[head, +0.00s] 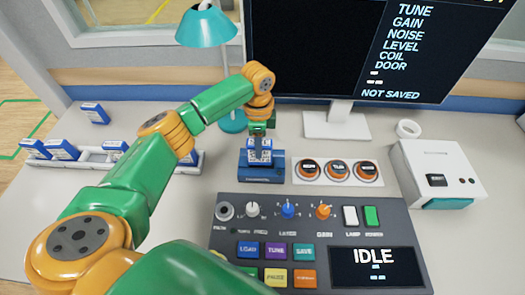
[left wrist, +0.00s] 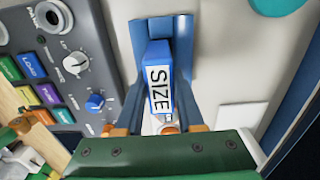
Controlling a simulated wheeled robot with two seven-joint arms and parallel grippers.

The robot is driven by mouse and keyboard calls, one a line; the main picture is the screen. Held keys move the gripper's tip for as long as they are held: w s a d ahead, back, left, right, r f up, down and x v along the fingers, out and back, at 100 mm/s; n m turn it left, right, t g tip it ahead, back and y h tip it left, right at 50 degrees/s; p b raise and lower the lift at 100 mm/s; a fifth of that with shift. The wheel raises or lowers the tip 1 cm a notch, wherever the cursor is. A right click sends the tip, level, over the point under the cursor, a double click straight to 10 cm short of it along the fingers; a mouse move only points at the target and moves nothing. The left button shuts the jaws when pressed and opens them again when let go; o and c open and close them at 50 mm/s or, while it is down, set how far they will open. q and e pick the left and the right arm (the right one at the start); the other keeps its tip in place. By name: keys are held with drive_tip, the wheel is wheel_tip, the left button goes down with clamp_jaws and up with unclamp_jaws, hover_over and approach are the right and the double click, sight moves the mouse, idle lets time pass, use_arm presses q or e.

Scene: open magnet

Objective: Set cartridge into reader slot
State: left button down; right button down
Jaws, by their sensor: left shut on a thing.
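A blue cartridge with a white label (head: 263,145) is in my left gripper (head: 261,140), upright at the top of the blue reader (head: 262,174). The blue reader (left wrist: 178,28) shows behind the cartridge's far end. The cartridge overlaps the reader in both views; I cannot tell how deep it sits in the slot. My right gripper is not in view.
A white rack (head: 92,158) with several blue cartridges stands at left; a loose cartridge (head: 95,113) lies behind it. A control panel (head: 225,240) is in front of the reader. Three round knobs (head: 337,170), a monitor stand (head: 337,124) and a teal lamp (head: 207,28) are close by.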

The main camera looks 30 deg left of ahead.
use_arm(q)
drive_tip(key=shift+w+d+f, duration=0.1)
drive_tip(key=shift+w+f, duration=0.15)
drive_tip(key=shift+f, duration=0.1)
drive_tip(key=shift+w+f, duration=0.2)
drive_tip(key=shift+f, duration=1.6)
drive_tip(key=shift+f, duration=0.15)
drive_tip(key=c, duration=0.5)
unclamp_jaws()
wheel_tip(320, 180, up, 12)
drive_tip(key=shift+r, duration=0.25)
